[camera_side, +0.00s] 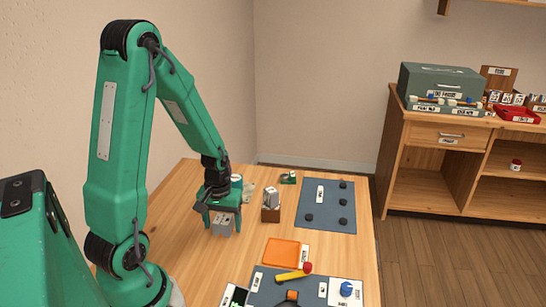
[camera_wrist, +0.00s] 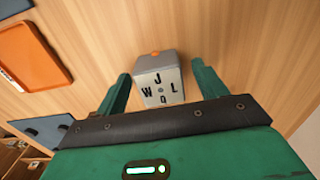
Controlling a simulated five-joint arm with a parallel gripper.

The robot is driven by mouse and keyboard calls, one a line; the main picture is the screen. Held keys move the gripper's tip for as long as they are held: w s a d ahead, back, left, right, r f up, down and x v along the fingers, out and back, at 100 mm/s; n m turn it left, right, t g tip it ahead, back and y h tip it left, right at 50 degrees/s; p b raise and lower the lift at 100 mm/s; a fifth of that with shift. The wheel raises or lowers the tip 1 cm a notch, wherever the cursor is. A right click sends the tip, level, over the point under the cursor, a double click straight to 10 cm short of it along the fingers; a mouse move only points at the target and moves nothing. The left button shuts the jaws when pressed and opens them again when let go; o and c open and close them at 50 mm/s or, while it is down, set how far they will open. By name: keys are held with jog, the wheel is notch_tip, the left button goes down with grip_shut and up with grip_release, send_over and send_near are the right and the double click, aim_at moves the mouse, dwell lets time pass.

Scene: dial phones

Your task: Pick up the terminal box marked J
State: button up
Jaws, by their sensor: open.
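A grey box (camera_wrist: 158,82) shows in the wrist view with the letters W, J and L on its near face, and a further mark below that I cannot read surely. J is at the top of that face. An orange spot shows at the box's far edge. My gripper (camera_wrist: 161,70) is open, with one green finger on each side of the box. I cannot tell whether either finger touches it. In the side view my gripper (camera_side: 222,208) is low over the table, and the grey box (camera_side: 224,224) shows at its fingers, partly hidden.
An orange tray (camera_side: 286,252) lies right of the gripper, and it also shows in the wrist view (camera_wrist: 32,55). A small brown holder (camera_side: 270,214) with a grey item stands close by. A blue mat (camera_side: 327,222) with black knobs lies beyond. A yellow-handled tool (camera_side: 292,276) lies in front.

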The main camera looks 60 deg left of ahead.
aim_at(222, 220)
jog(key=c, duration=1.1)
jog(key=shift+r, duration=0.1)
jog(key=shift+r, duration=1.9)
jog(key=d+r, duration=0.7)
jog(key=d, duration=0.4)
jog(key=shift+s+d, duration=0.15)
jog(key=shift+d, duration=0.2)
